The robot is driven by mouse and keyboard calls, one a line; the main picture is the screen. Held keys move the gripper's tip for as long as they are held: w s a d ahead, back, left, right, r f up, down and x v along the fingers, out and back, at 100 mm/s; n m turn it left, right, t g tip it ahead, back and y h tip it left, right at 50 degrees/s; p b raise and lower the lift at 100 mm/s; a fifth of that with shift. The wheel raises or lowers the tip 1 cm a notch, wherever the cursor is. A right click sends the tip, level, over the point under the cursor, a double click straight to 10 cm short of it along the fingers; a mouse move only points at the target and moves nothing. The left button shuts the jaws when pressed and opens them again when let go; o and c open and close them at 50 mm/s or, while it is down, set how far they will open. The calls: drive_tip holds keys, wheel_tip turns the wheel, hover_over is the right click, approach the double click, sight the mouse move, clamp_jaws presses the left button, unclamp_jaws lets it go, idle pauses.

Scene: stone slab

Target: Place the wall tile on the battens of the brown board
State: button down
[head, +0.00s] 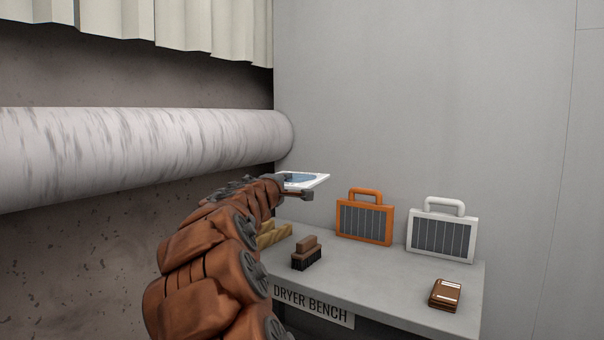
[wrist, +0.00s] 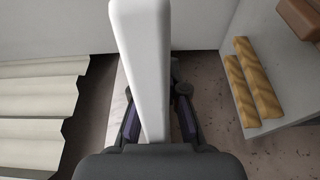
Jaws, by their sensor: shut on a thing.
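The wall tile is a thin white plate with a blue patch on its face (head: 305,181). In the wrist view the tile (wrist: 142,50) shows as a long white strip, nearly edge-on. My gripper (head: 288,186) is shut on the tile and holds it roughly level in the air, above bench height. The gripper's fingers (wrist: 158,118) lie on both sides of the tile in the wrist view. Two light wooden battens (wrist: 253,78) lie side by side at the bench edge, right of the tile there. In the head view the battens (head: 272,234) are partly behind my arm. I cannot make out a separate brown board beneath them.
The grey dryer bench (head: 400,292) also holds a brown brush (head: 306,254), an orange case (head: 365,222), a white case (head: 442,236) and a brown wallet-like item (head: 445,294). A thick pale pipe (head: 150,145) runs along the left. A grey wall (head: 430,100) stands behind.

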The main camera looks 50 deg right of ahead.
drive_tip(key=w+a+f+n+t+y, duration=0.4)
drive_tip(key=w+a+f, duration=0.4)
drive_tip(key=a, duration=0.8)
drive_tip(key=w+a+f+n+t+y, duration=0.4)
drive_tip(key=w+a+f+y, duration=0.3)
drive_tip(key=a, duration=1)
drive_tip(key=w+a+f+n+t+y, duration=0.4)
drive_tip(key=w+a+f, duration=0.6)
drive_tip(key=a, duration=0.7)
drive_tip(key=shift+a+n+y, duration=0.25)
drive_tip(key=shift+n+y, duration=0.75)
drive_tip(key=shift+w+r, duration=0.15)
drive_tip(key=shift+r, duration=0.1)
drive_tip(key=shift+f, duration=0.8)
